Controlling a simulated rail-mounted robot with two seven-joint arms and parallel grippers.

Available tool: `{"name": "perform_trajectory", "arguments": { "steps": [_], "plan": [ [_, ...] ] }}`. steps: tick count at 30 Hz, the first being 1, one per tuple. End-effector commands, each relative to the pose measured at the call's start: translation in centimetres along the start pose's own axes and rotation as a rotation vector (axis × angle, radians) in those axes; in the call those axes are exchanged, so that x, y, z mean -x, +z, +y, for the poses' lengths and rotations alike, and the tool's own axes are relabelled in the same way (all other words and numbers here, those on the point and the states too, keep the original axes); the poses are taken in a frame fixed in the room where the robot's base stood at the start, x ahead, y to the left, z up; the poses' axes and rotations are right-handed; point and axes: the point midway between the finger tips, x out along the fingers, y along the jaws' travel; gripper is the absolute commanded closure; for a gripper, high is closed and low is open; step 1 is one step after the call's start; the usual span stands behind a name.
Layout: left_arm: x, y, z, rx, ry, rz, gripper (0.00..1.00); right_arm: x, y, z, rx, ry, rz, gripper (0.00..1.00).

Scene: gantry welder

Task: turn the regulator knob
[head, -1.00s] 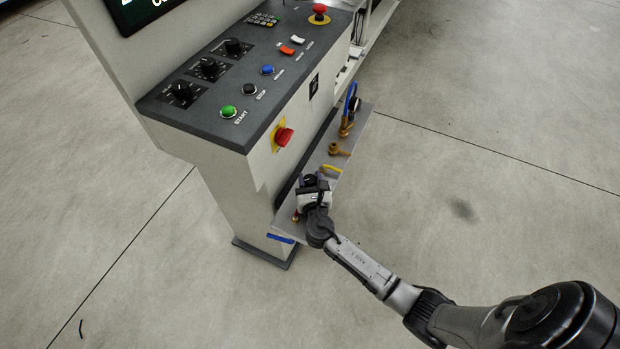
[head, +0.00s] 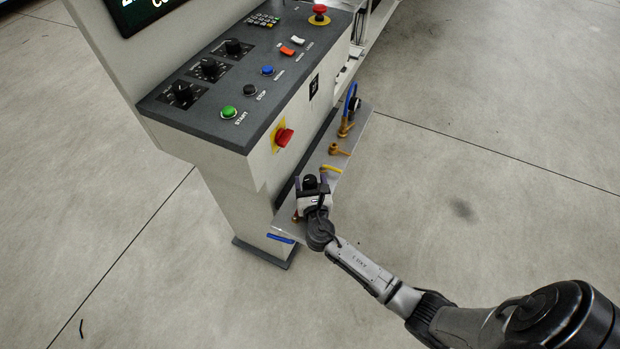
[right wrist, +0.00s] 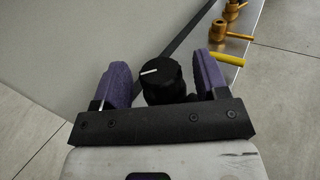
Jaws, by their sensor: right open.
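The regulator knob (right wrist: 163,82) is black and round with a white pointer line on its top. In the right wrist view it sits between the two purple finger pads of my right gripper (right wrist: 160,85). The pads are apart, with a visible gap on either side of the knob. In the head view the black knob (head: 310,181) shows between the fingers of my right gripper (head: 311,185), at the near end of the grey side shelf. My left gripper is not in view.
Brass valve fittings (head: 338,150), a yellow handle (head: 331,169) and a blue-handled valve (head: 349,105) stand further along the shelf (head: 285,222). The control console (head: 215,125) with buttons, dials and a red side switch (head: 284,137) rises to the left. Open floor lies to the right.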

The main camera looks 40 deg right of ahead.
Motion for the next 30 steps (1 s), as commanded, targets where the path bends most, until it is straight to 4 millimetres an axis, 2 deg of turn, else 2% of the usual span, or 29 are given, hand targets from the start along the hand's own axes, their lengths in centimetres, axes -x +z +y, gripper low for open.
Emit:
{"name": "perform_trajectory", "arguments": {
  "steps": [15,21,30],
  "plan": [
    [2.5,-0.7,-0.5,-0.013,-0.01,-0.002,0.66,9.7,0.1,0.0,0.0,0.0,0.003,0.33],
    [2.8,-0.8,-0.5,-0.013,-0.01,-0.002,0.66,11.9,0.1,0.0,0.001,0.0,0.0,0.33],
    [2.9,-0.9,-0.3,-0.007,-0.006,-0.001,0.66,12.8,0.1,0.0,0.0,0.0,-0.001,0.33]
  ]
}}
